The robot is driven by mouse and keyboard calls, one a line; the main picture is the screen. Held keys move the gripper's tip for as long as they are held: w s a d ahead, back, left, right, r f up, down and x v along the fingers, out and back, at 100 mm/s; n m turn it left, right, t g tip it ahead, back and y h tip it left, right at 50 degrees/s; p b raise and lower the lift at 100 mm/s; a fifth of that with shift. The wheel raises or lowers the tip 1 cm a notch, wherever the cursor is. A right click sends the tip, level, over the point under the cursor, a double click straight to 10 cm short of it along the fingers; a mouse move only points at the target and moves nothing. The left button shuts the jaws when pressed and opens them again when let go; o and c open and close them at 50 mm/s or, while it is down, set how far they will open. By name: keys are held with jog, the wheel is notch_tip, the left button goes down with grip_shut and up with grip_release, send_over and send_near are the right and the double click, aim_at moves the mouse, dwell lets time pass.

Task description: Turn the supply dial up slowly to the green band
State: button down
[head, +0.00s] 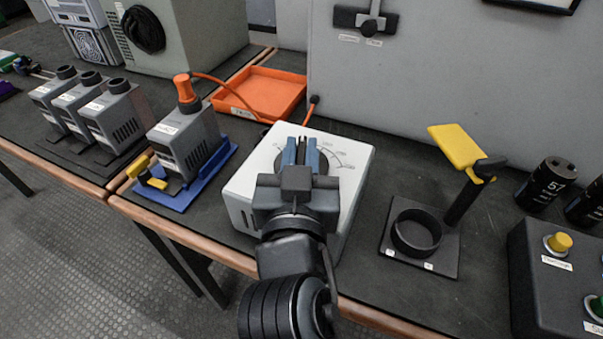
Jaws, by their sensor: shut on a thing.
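The supply is a white-topped box (252,195) on the dark bench, with a round black dial (325,178) and a printed scale on its top face. My gripper (303,148) reaches over the box from the front, its blue-grey fingers shut on the dial's knob. My gripper and wrist hide most of the dial and the left and lower parts of the scale. Tick marks and small numbers show on the scale's right side. I cannot make out a green band or where the pointer stands.
An orange tray (290,84) lies behind the box. A grey unit with an orange cap (186,92) stands in a blue holder (225,158) at left.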

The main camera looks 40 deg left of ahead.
jog(key=shift+f+m+t+h+b, duration=0.2)
jog(key=shift+m+t+h+b, duration=0.75)
jog(key=shift+b, duration=1.1)
jog(key=shift+a+m+h+b, duration=0.1)
jog(key=shift+m+h+b, duration=0.2)
jog(key=shift+h, duration=0.35)
jog(key=shift+m+h+b, duration=0.25)
jog(key=shift+h+b, duration=0.25)
jog(key=shift+b, duration=0.05)
jog(key=shift+r+m+t+h+b, duration=0.15)
jog(key=shift+m+t+h+b, duration=0.2)
jog(key=shift+m+h+b, duration=0.4)
jog(key=c, duration=1.1)
grip_release()
jog(key=shift+c, duration=0.2)
jog(key=p+v, duration=0.1)
jog(key=v, duration=0.7)
